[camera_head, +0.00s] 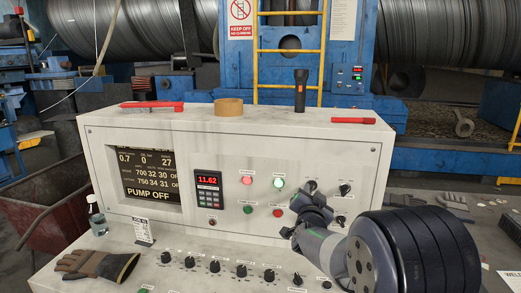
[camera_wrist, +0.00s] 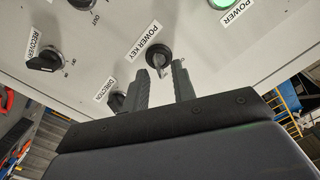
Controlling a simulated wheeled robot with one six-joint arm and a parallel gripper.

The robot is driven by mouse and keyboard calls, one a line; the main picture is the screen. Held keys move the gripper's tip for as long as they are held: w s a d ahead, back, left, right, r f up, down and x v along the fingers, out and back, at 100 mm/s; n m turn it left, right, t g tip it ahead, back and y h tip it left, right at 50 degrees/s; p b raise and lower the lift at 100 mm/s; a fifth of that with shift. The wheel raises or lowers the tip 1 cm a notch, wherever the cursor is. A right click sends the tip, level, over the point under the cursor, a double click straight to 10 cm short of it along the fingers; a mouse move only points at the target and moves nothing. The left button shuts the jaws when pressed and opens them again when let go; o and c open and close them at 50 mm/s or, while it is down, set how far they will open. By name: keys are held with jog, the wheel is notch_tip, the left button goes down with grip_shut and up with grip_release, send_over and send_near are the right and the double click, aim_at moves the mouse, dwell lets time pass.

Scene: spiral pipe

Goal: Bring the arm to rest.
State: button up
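My arm reaches in from the right of the head view, and my gripper (camera_head: 312,200) is close to the right part of the console's upright panel. In the wrist view my gripper (camera_wrist: 162,72) has its two grey fingers apart, with nothing held between them. The black POWER KEY knob (camera_wrist: 158,57) lies just beyond the fingertips; I cannot tell whether they touch it. The DIRECTION knob (camera_wrist: 117,102) is partly hidden beside the left finger, and the RECOVERY knob (camera_wrist: 46,61) is farther left.
The white console (camera_head: 230,225) carries a flashlight (camera_head: 300,90), a tape roll (camera_head: 229,107) and red tools on top. A lit green POWER light (camera_head: 278,183) is left of my gripper. Several knobs line the lower panel.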

jog(key=shift+w+d+r+p, duration=0.1)
jog(key=shift+w+r+p, duration=0.05)
jog(key=shift+w+p, duration=0.2)
jog(key=shift+s+n+p, duration=0.15)
jog(key=shift+n+p, duration=0.15)
jog(key=shift+p, duration=0.05)
jog(key=shift+f+b, duration=0.3)
jog(key=shift+b, duration=0.25)
